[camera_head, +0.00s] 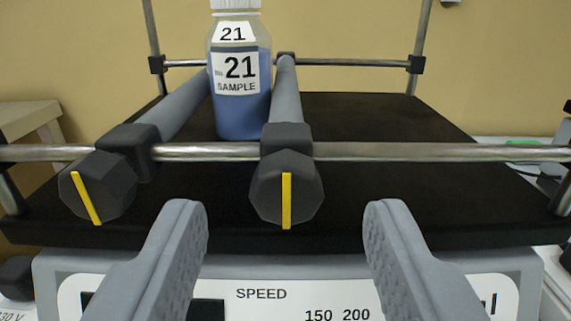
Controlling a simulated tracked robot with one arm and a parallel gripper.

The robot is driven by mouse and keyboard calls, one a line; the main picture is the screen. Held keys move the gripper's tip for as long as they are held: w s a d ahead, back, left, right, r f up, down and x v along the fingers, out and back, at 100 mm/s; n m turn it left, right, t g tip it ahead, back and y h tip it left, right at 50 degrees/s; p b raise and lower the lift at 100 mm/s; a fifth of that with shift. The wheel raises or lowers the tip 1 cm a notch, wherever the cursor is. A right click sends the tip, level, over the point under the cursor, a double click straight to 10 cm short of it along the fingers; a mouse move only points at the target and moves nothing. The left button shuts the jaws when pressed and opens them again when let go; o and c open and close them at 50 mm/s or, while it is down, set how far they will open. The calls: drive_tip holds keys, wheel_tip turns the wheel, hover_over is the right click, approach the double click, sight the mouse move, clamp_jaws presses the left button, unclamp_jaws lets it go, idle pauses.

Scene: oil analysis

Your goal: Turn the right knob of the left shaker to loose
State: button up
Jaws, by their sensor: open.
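The shaker (400,220) fills the view, with a black platform and metal rails. Its right knob (265,190) is a dark faceted knob on the front rail; its yellow mark stands upright. The left knob (82,190) has its yellow mark tilted, the top leaning left. A bottle (240,110) with blue liquid, labelled 21 SAMPLE, stands upright between the two grey clamp bars behind the knobs. My gripper (285,222) is open and empty. Its fingers are in the foreground, one on each side of the right knob and apart from it.
The front rail (420,152) runs across the platform just behind the knobs. Below the gripper is the front panel (270,280) with the word SPEED. The platform right of the bottle is clear. A light wooden table (25,120) shows at left.

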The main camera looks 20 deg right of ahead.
sight(287, 182)
drive_tip(key=shift+x, duration=1.1)
